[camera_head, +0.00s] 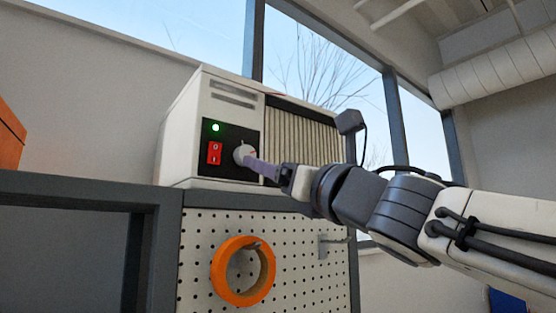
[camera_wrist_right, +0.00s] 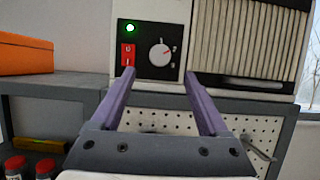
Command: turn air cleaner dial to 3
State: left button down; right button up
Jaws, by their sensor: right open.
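The air cleaner (camera_head: 210,100) is a pale box with a slatted grille, standing on top of the grey cabinet. Its round white dial (camera_wrist_right: 160,54) sits on a black panel to the right of a red rocker switch (camera_wrist_right: 128,54), under a lit green light. In the head view the fingers partly overlap the dial (camera_head: 243,154). My left gripper is not in view.
A pegboard (camera_head: 205,250) with an orange tape roll (camera_head: 220,283) and a metal hook (camera_head: 325,247) is below the air cleaner. An orange box (camera_wrist_right: 35,53) stands on the grey top at left. Red-capped jars (camera_wrist_right: 45,169) are on a lower shelf. Windows are behind.

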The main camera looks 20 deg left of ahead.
aim_at(247, 154)
jog(key=p+x, duration=0.3)
jog(key=x, duration=0.5)
jog(key=shift+f, duration=0.1)
grip_shut()
jog(key=shift+s+a+r+m+t+h+b, duration=0.15)
jog(key=shift+m+t+h+b, duration=0.3)
jog(key=shift+m+h, duration=1.5)
jog(key=shift+s+r+m+t+h+b, duration=0.15)
jog(key=shift+m+t+h, duration=0.35)
jog(key=shift+m, duration=2.95)
jog(key=shift+s+a+m+t+h+b, duration=0.2)
jog(key=shift+m+t+h, duration=0.65)
jog(key=shift+m, duration=1.85)
jog(key=shift+w+d, duration=0.1)
